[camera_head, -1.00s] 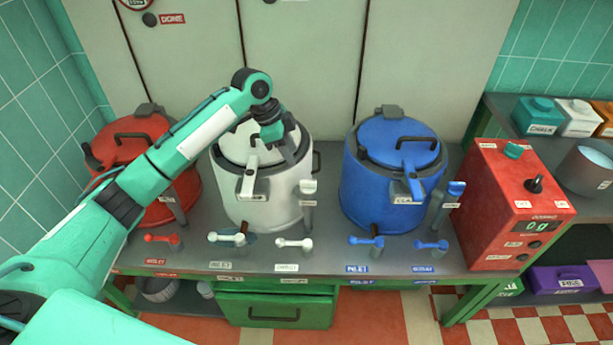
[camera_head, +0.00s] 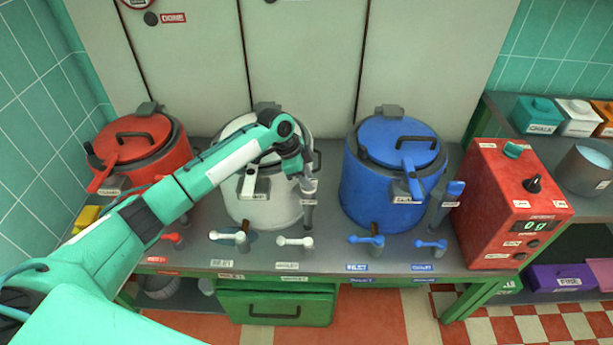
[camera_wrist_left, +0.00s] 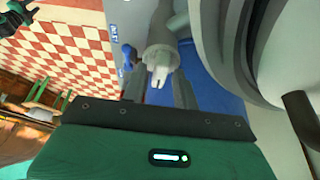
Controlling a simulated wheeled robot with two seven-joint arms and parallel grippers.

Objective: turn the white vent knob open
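The white vent knob (camera_head: 309,184) tops a grey upright pipe (camera_head: 308,214) just right of the white kettle (camera_head: 262,208). My left gripper (camera_head: 303,178) is at the knob, pointing down; its fingers are small and partly hidden in the head view. In the left wrist view, a pale knob (camera_wrist_left: 160,58) shows between two grey fingers (camera_wrist_left: 158,88), which stand apart on either side. I see no clear contact. A dark and teal shape at that view's top left looks like part of my right arm, which is absent from the head view.
The blue kettle (camera_head: 392,185) stands right of the pipe, the red kettle (camera_head: 140,146) far left. White taps (camera_head: 295,241) and blue taps (camera_head: 366,240) line the bench's front edge. A red control box (camera_head: 508,205) stands at the right.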

